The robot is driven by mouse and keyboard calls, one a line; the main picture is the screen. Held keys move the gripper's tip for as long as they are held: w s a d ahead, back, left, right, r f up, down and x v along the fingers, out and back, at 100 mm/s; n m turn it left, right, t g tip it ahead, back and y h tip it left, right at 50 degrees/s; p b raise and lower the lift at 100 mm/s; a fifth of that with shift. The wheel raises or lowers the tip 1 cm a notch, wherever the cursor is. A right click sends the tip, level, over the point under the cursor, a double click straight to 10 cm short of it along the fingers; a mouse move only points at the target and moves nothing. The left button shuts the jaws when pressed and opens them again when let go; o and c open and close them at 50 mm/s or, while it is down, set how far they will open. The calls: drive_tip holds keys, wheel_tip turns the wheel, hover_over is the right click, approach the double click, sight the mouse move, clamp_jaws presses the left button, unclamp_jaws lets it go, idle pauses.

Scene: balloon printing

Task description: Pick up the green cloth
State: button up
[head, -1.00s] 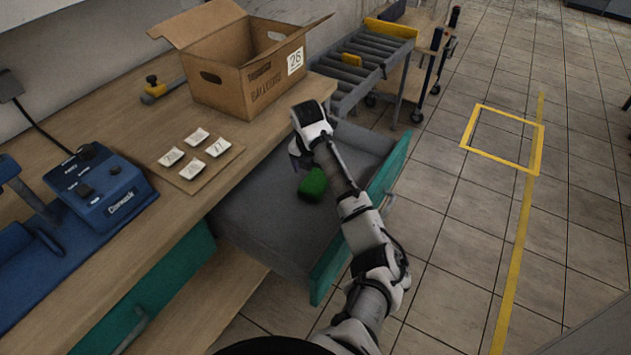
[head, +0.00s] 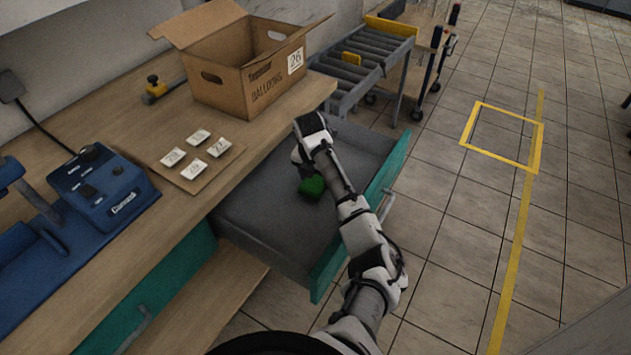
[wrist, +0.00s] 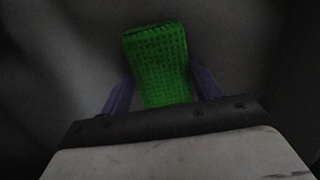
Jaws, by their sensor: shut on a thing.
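The green cloth (head: 312,187) is over the grey inside of the open drawer (head: 258,215), at the end of my arm in the head view. In the wrist view the textured green cloth (wrist: 160,62) sits between the two purple fingers of my gripper (wrist: 160,90), which is shut on it. In the head view my gripper (head: 306,170) is partly hidden by my own wrist. I cannot tell whether the cloth still touches the drawer bottom.
The drawer's teal front (head: 355,225) stands to the right of my gripper. The wooden bench (head: 245,150) carries an open cardboard box (head: 215,95), a card with number tags (head: 196,155) and a blue machine (head: 105,190). A roller conveyor (head: 365,70) stands behind.

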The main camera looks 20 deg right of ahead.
sight(315, 179)
drive_tip(key=shift+r, duration=0.1)
wheel_tip(315, 179, up, 20)
drive_tip(key=b, duration=0.1)
idle(0.4)
